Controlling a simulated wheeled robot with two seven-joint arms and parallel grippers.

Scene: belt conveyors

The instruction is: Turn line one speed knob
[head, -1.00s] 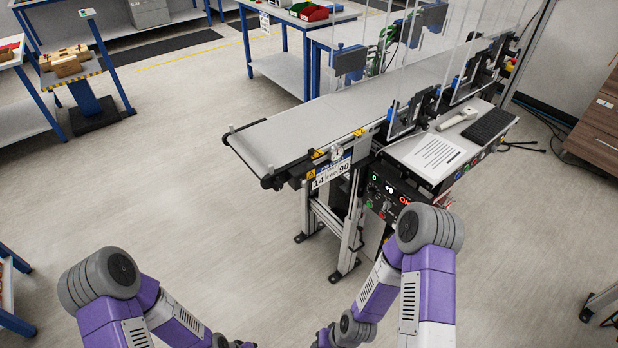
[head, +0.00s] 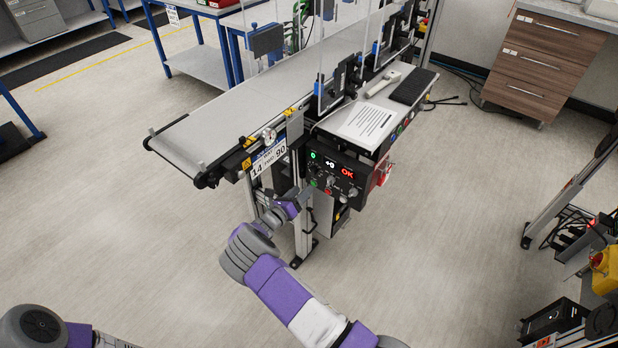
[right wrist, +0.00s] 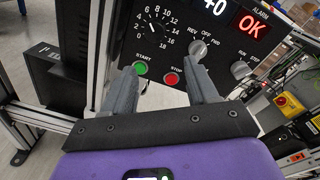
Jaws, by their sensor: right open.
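The control panel (head: 338,173) is on the front of the conveyor, below its shelf. In the right wrist view, a small dark speed knob (right wrist: 154,28) sits in a dial numbered up to 18. Below it are a green START button (right wrist: 141,68) and a red STOP button (right wrist: 172,79). My right gripper (right wrist: 163,76) is open and empty, facing the panel. Its fingers straddle the buttons in the picture, with the knob above and between the fingertips. In the head view, my right gripper (head: 303,193) is close to the panel's lower left. My left gripper is out of frame.
A REV/OFF/FWD selector (right wrist: 198,48) is right of the dial, and a RUN/STEP switch (right wrist: 241,69) is farther right. The conveyor belt (head: 200,130) runs above. Floor in front is clear.

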